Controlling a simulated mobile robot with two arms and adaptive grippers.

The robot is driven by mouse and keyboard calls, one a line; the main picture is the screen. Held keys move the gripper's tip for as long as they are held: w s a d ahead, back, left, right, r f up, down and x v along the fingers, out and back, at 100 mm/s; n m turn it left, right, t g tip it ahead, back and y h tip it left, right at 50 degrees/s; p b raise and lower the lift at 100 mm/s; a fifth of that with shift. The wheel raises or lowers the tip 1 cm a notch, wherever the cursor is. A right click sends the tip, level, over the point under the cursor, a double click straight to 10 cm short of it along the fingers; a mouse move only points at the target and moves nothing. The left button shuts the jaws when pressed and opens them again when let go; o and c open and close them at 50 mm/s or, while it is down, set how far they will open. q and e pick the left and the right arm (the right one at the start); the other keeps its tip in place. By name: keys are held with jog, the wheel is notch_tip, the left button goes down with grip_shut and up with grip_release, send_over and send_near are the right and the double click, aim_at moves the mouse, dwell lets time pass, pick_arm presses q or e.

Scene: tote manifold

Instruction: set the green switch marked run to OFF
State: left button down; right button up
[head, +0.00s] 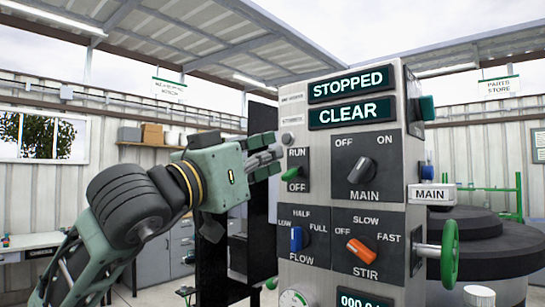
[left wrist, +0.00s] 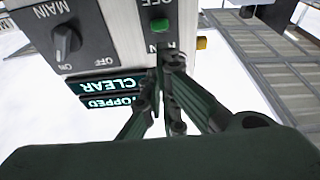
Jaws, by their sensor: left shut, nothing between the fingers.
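The green switch (head: 291,174) is on a dark plate at the left of the panel front, with RUN printed above it and OFF below. Its green part shows close above the OFF label in the head view; I cannot tell its exact setting. It also shows upside down in the left wrist view (left wrist: 160,26). My left gripper (head: 278,155) is shut and empty, its fingertips beside the RUN label, just above and left of the switch. In the left wrist view the fingertips (left wrist: 173,62) partly cover the RUN label. I cannot tell whether they touch the panel. My right gripper is out of view.
The MAIN knob (head: 362,170) is right of the switch. The blue FLOW knob (head: 296,239) and orange STIR knob (head: 363,252) are below. Displays read STOPPED (head: 352,84) and CLEAR (head: 352,112). A green handwheel (head: 450,245) sticks out at the right.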

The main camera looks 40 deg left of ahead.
pick_arm(q)
jog(key=s+f+b, duration=0.5)
jog(key=s, duration=0.2)
jog(key=shift+s+a+f, duration=0.2)
jog(key=shift+s+f, duration=0.15)
jog(key=shift+s, duration=0.05)
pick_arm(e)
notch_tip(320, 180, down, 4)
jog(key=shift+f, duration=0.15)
